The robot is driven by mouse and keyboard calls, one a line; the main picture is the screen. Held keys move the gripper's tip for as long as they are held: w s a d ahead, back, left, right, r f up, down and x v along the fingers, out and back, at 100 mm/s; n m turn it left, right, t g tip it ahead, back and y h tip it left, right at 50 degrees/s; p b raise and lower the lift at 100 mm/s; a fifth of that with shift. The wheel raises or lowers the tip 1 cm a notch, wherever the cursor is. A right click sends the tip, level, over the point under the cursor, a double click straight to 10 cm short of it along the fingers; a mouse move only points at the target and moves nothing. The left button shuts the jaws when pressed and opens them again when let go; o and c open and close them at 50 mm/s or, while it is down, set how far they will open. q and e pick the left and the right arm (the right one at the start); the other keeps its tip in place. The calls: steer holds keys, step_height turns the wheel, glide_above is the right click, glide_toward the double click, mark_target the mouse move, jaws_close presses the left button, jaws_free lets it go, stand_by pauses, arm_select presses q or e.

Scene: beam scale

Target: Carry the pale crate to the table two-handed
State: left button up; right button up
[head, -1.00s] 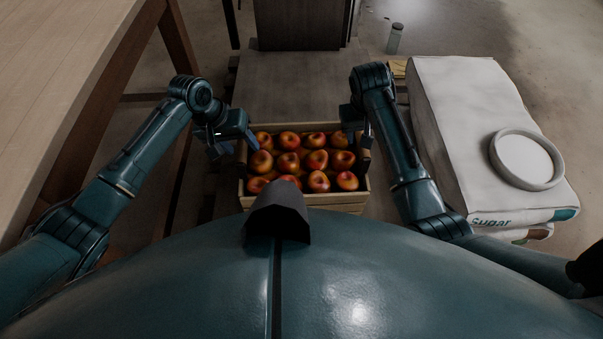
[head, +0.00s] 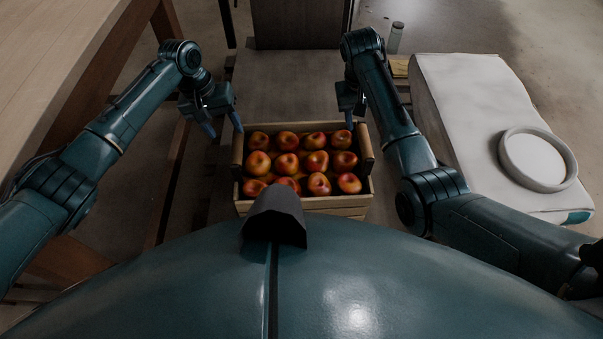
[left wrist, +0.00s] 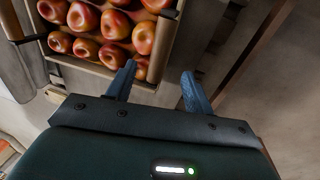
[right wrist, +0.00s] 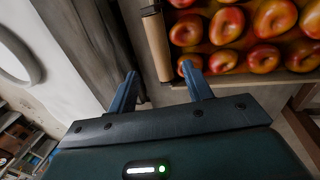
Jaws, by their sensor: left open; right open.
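The pale wooden crate (head: 300,202) holds several red-orange apples (head: 300,162) and stands low in front of my body, partly hidden by a dark part of mine. My left gripper (head: 226,130) is open above the crate's far left corner; the left wrist view shows its fingers (left wrist: 157,82) around or over the crate's edge (left wrist: 110,72). My right gripper (head: 347,116) is above the crate's far right corner; the right wrist view shows its open fingers (right wrist: 165,88) near the end wall with its wooden bar (right wrist: 156,45). Contact cannot be told. The table (head: 60,60) is at the left.
White sacks (head: 455,110) with a round white dish (head: 538,160) on top lie to the right. A bottle (head: 395,38) stands on the floor behind. A dark wooden platform (head: 290,90) extends beyond the crate. Table legs (head: 178,50) stand close to my left arm.

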mark_target(234, 146)
arm_select(q)
steer(key=f, duration=0.3)
steer(key=d+f, duration=0.1)
steer(key=f, duration=0.5)
steer(key=shift+d+f, duration=0.1)
steer(key=shift+d, duration=0.3)
arm_select(e)
steer(key=f, duration=0.3)
steer(key=d+f, duration=0.1)
steer(key=f, duration=0.5)
steer(key=shift+d+f, duration=0.1)
steer(key=shift+d, duration=0.3)
arm_select(q)
steer(key=shift+c, duration=0.5)
arm_select(e)
steer(key=shift+c, duration=0.5)
arm_select(q)
jaws_close()
arm_select(e)
jaws_close()
